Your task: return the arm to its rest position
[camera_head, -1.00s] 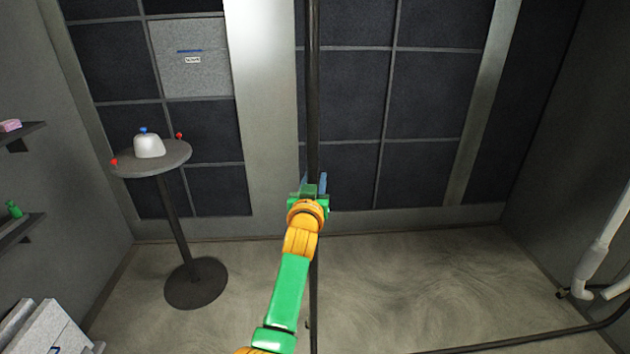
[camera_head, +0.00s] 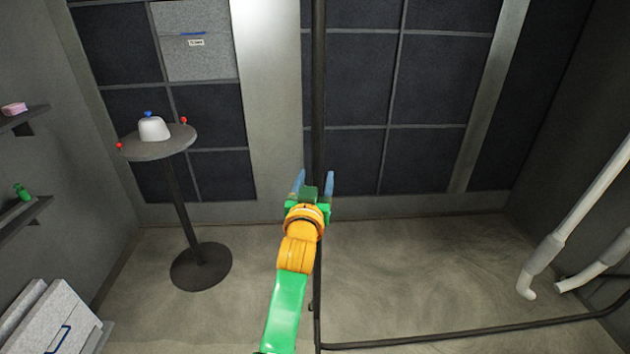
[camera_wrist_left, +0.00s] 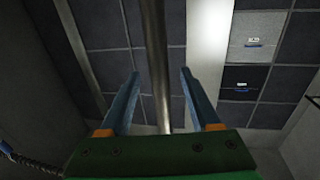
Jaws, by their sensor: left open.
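My left gripper (camera_head: 313,186) is in the middle of the head view, at the end of my green and orange arm. Its two blue fingers are spread apart and point up and away. In the left wrist view my left gripper (camera_wrist_left: 158,88) also shows open, with nothing held between the fingers. A dark vertical pole (camera_head: 319,90) appears behind the fingers in the head view. In the left wrist view the pole (camera_wrist_left: 155,50) lines up with the gap between them; I cannot tell how far off it is. My right gripper is not in view.
A round grey table (camera_head: 160,150) with a white dome-shaped object (camera_head: 153,129) stands at left. Shelves (camera_head: 22,118) line the left wall, with panels (camera_head: 60,325) below. White pipes (camera_head: 575,225) are at right. A dark rail (camera_head: 450,336) runs low in front. Floor is clear beyond it.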

